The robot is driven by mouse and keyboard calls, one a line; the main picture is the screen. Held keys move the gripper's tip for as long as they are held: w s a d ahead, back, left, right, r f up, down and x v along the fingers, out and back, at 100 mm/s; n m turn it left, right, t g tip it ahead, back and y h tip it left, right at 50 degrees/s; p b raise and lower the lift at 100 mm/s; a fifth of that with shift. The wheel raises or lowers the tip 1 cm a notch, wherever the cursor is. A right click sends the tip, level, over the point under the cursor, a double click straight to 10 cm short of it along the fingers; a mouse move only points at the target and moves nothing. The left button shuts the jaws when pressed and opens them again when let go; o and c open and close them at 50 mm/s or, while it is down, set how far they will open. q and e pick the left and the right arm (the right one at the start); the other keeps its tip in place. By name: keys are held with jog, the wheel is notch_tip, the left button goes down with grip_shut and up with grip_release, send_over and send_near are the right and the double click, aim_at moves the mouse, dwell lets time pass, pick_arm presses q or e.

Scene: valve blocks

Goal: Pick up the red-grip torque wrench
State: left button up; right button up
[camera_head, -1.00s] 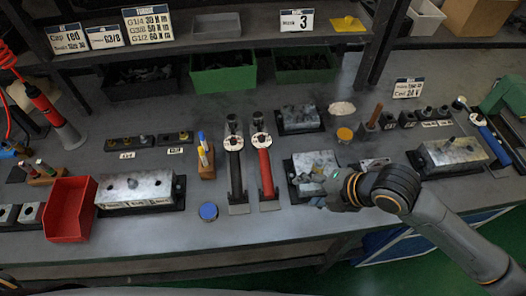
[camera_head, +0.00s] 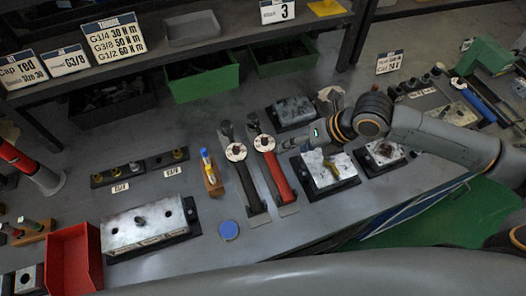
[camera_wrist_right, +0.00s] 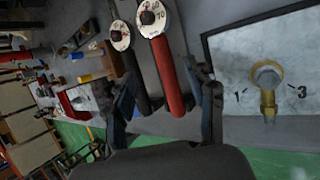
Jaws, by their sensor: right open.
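The red-grip torque wrench (camera_head: 275,174) lies on the bench, its round white dial toward the back. A black-grip wrench (camera_head: 247,184) lies just left of it. My right gripper (camera_head: 316,137) is over the bench, right of the red wrench's dial; its fingers are hard to make out there. In the right wrist view the gripper (camera_wrist_right: 167,105) is open, and the red grip (camera_wrist_right: 168,75) shows between its fingers, with no clear contact. The black wrench (camera_wrist_right: 135,75) shows beside the left finger. My left gripper is not in view.
A valve block (camera_head: 325,172) with a brass fitting stands right of the red wrench; it also fills the right of the wrist view (camera_wrist_right: 240,55). More blocks (camera_head: 292,110) stand behind and beside it. A blue cap (camera_head: 229,230) and a red bin (camera_head: 75,262) are leftward.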

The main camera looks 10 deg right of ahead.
aim_at(273, 156)
jog(key=x, duration=0.5)
jog(key=shift+f+p, duration=0.1)
jog(key=shift+p, duration=0.2)
jog(key=shift+x, duration=1.05)
jog(key=p+x, duration=0.2)
jog(key=x, duration=0.2)
jog(key=shift+a+f, duration=0.1)
jog(key=shift+f, duration=0.05)
jog(key=shift+w+a+f, duration=0.1)
jog(key=shift+w+f, duration=0.05)
jog(key=shift+f, duration=0.05)
jog(key=c, duration=0.5)
grip_shut()
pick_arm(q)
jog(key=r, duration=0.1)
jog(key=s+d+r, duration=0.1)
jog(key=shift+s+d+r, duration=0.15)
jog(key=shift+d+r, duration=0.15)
